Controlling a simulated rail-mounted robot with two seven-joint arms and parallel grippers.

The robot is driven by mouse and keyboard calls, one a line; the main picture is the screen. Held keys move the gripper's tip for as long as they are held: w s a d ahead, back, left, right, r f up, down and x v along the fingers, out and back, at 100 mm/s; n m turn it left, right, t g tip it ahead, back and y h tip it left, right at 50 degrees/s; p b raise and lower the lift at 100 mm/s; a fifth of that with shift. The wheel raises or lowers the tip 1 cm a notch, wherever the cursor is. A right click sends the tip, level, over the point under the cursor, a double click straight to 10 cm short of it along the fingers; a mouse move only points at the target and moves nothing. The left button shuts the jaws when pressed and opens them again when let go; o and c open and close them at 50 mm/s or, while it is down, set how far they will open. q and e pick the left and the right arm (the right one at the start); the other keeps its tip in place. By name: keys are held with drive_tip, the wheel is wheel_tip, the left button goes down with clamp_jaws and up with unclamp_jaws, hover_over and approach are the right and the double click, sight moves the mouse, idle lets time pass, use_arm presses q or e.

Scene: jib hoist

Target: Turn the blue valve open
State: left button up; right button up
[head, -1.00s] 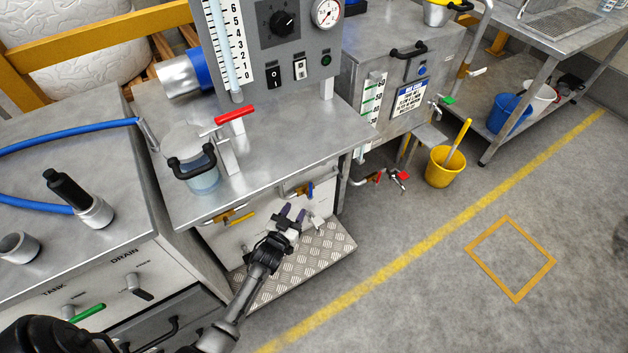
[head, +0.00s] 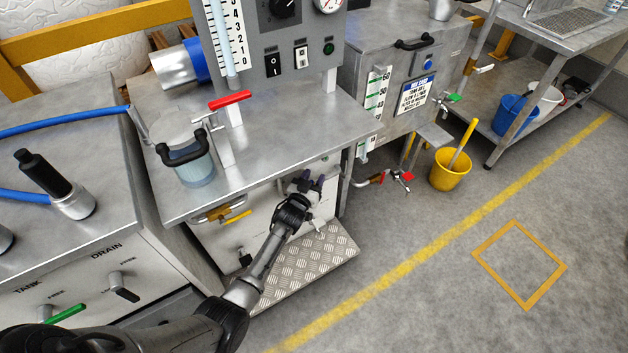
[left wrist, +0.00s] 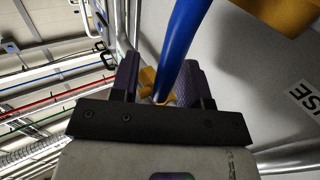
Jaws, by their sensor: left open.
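The blue valve handle (left wrist: 179,45) runs as a long bar between the two purple finger pads of my left gripper (left wrist: 158,80) in the left wrist view. A yellow brass-coloured part (left wrist: 148,82) shows between the fingers near the handle. The jaws are open around the handle, and I cannot tell whether either pad touches it. In the head view my left gripper (head: 308,183) is at the front panel under the steel bench and hides the blue valve. My right gripper is not in view.
A yellow-handled valve (head: 236,217) sits left of my gripper on the same panel. A red lever (head: 230,100) stands on the bench above. A checkered step (head: 310,262) lies below.

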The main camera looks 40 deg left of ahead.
use_arm(q)
drive_tip(key=shift+w, duration=0.15)
drive_tip(key=shift+c, duration=0.2)
clamp_jaws()
idle(0.4)
